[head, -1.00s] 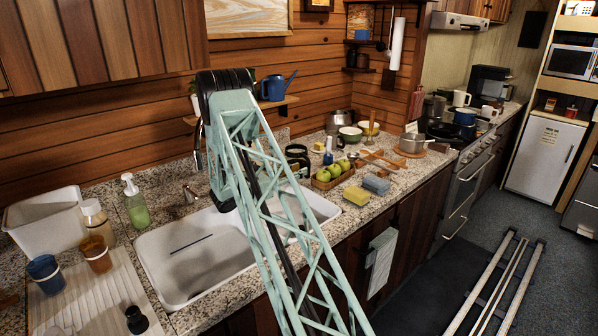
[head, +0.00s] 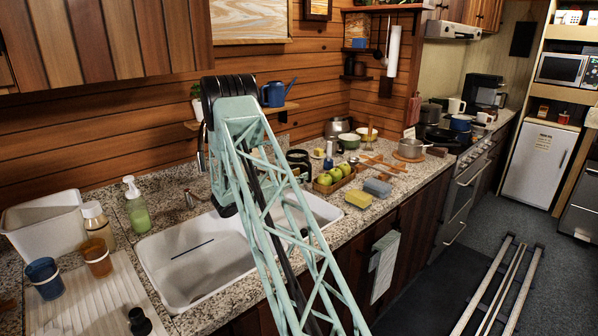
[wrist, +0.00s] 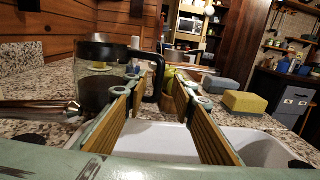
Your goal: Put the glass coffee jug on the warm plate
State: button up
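The glass coffee jug (wrist: 100,88) has a black lid, a black handle and dark contents. It stands on the counter at the left in the wrist view. In the head view the jug (head: 299,158) is partly behind my arm, beyond the sink. My gripper (wrist: 162,86) is open, its two wood-coloured fingers apart and pointing at the counter behind the sink. The jug's handle shows between the fingertips, with the body left of the left finger; contact cannot be told. The black coffee machine (head: 487,90) stands at the far counter end; its warm plate is not clear.
The white sink (wrist: 160,140) lies below the gripper. A yellow sponge (head: 358,197), a blue-grey sponge (head: 377,188) and a basket of green apples (head: 331,180) sit nearby.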

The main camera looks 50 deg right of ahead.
aim_at(310, 171)
jog(key=shift+x, duration=0.8)
jog(key=shift+d, duration=0.15)
jog(key=shift+b+x, duration=0.85)
jog(key=shift+x, duration=1.65)
grip_shut()
